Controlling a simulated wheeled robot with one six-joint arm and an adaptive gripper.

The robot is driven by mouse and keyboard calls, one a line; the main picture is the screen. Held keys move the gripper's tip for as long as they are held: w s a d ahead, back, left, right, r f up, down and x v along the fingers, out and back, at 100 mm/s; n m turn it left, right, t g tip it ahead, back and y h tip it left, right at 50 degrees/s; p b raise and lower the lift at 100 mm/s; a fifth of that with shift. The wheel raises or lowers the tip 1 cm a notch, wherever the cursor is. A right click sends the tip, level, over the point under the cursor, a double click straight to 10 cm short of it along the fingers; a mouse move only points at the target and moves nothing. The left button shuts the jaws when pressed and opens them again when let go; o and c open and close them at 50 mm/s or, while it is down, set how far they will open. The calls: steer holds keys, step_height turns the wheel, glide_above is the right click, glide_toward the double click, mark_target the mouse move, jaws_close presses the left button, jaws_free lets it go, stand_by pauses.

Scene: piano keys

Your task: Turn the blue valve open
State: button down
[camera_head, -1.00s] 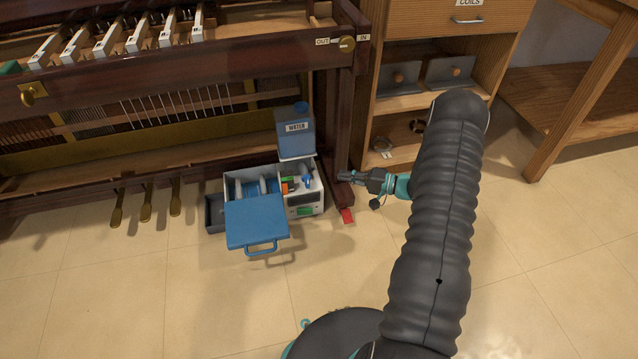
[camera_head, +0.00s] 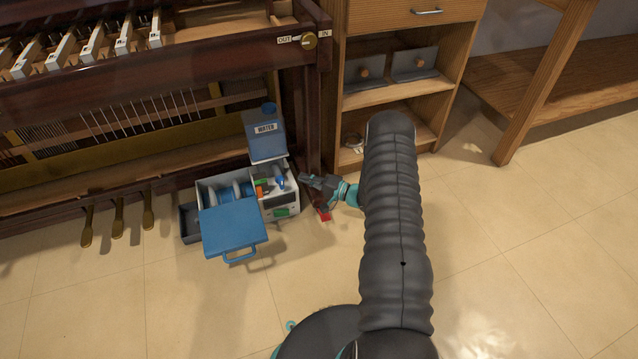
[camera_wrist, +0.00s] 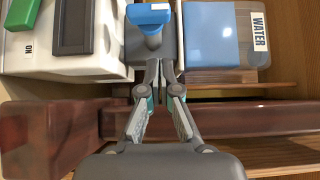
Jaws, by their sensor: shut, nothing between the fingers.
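The blue valve (camera_head: 280,183) is a small blue handle on the right part of a white box (camera_head: 283,205) on the floor. In the wrist view the valve (camera_wrist: 148,16) shows at the top centre, its blue bar lying crosswise on a rounded blue body over a grey part. My gripper (camera_head: 304,180) is just right of the box in the head view. In the wrist view my gripper (camera_wrist: 160,66) has its fingertips together and empty, just below the valve in the picture. I cannot tell whether they touch it.
A blue water container (camera_head: 266,142) stands behind the box; it is at the upper right in the wrist view (camera_wrist: 222,38). A blue lid with a handle (camera_head: 234,228) is at the box's front. The piano frame (camera_head: 312,110) and wooden shelves (camera_head: 398,95) stand close behind.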

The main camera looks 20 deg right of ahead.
mark_target(281, 182)
steer(key=a, duration=0.4)
steer(key=shift+w+a, duration=0.25)
steer(key=shift+d+r, duration=0.1)
steer(key=shift+d, duration=0.1)
